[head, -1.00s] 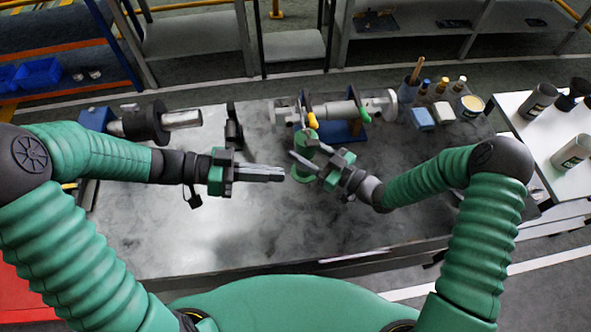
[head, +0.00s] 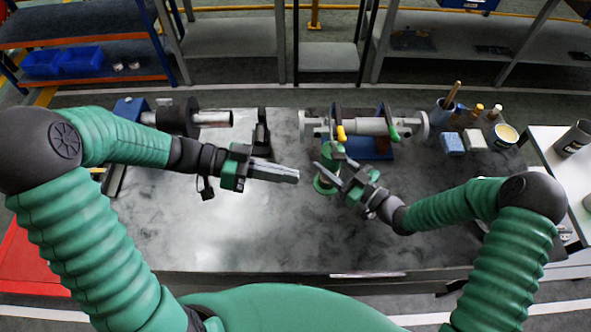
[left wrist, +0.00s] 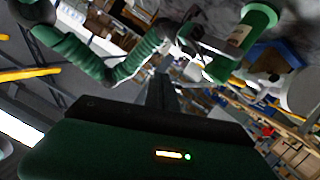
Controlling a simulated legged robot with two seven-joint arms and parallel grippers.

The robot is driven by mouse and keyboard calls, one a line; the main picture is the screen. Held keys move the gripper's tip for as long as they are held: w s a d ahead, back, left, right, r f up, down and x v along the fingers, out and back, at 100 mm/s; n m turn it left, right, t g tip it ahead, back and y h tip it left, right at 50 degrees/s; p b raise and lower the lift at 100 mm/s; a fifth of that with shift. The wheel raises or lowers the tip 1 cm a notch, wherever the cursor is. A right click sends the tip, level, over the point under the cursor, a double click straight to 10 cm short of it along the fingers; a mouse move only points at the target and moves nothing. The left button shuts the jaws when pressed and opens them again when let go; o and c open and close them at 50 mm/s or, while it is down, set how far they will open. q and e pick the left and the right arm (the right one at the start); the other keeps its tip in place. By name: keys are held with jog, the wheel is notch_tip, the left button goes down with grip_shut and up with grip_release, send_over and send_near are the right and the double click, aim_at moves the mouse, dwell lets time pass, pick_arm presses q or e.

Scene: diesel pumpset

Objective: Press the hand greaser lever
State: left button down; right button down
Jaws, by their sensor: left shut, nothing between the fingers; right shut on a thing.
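The hand greaser (head: 332,151) is a green upright cylinder on a round green base (head: 324,186), standing on the grey bench near its middle. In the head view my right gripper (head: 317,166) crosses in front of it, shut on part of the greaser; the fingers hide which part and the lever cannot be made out. My left gripper (head: 298,176) is shut and empty, a short gap left of the greaser, pointing at it. The left wrist view is tilted; the greaser (left wrist: 257,22) shows at its upper right, and my left gripper (left wrist: 160,92) is at its middle.
Behind the greaser lies a grey shaft assembly (head: 365,127) with yellow and green handles on a blue stand. A motor-like part (head: 178,117) is at the back left. Bottles, a tin (head: 504,135) and sponges stand at the back right. The bench front is clear.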

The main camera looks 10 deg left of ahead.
pick_arm(q)
jog(key=w+a+r+n, duration=0.2)
jog(key=w+r, duration=0.6)
jog(key=shift+r+g, duration=0.25)
jog(key=shift+g, duration=0.15)
send_over(336, 151)
jog(key=v, duration=0.2)
notch_tip(336, 151, down, 3)
jog(key=s+f, duration=0.2)
jog(key=s, duration=0.1)
jog(key=shift+d+f, duration=0.1)
jog(key=shift+f, duration=0.3)
jog(key=shift+f, duration=0.1)
